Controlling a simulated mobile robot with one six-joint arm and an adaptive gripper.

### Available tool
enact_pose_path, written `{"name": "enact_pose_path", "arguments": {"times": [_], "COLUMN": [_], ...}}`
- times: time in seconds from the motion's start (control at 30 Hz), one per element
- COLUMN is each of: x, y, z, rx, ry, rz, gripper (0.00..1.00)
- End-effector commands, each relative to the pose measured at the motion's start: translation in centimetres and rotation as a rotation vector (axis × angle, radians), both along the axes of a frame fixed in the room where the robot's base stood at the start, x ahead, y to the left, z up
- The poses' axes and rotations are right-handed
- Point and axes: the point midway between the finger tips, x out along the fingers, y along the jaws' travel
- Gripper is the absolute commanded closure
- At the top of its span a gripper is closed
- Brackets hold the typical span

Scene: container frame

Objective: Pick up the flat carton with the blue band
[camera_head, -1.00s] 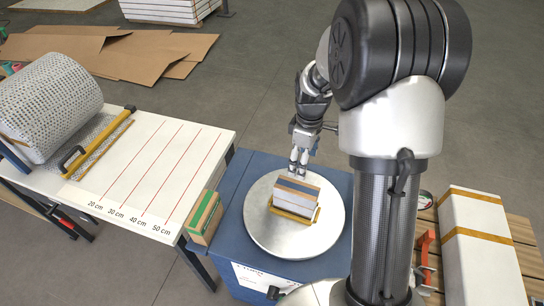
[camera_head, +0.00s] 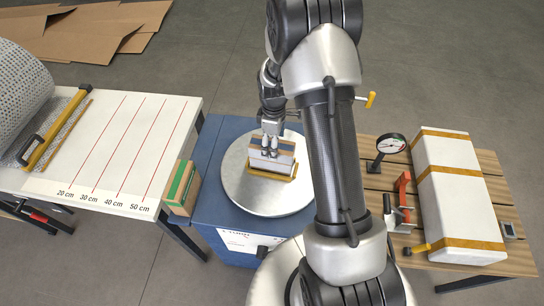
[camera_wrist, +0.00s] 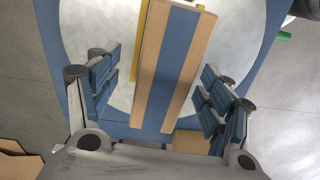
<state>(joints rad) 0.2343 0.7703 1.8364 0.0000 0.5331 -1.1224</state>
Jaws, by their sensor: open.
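The flat carton with the blue band (camera_head: 285,160) stands on edge in a yellow holder (camera_head: 272,178) on a round metal plate. In the wrist view the carton (camera_wrist: 177,60) shows its tan narrow side with a blue stripe along it, slightly tilted in the picture. My gripper (camera_head: 270,148) is open above the carton. In the wrist view the finger pads of my gripper (camera_wrist: 160,92) stand on either side of the carton, with a gap on both sides. In the head view the fingers partly cover the carton.
The round plate (camera_head: 240,190) rests on a blue cabinet (camera_head: 212,215). A green-banded carton (camera_head: 183,187) stands at its left, beside a white table (camera_head: 110,150) with red lines. At right, a slatted table holds a long white box (camera_head: 450,200), a dial gauge (camera_head: 391,145) and a red-handled clamp (camera_head: 403,190).

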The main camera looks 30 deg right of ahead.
Motion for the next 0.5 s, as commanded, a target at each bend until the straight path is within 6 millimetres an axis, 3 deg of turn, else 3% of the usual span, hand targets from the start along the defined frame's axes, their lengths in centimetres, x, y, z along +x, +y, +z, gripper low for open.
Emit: {"name": "enact_pose_path", "arguments": {"times": [0.3,0.5], "x": [-0.3,-0.2], "y": [0.6,0.6], "z": [-4.5,-4.9], "rx": [0.0,0.0], "ry": [0.004,0.001], "rz": [0.0,0.0], "gripper": [0.27,0.27]}}
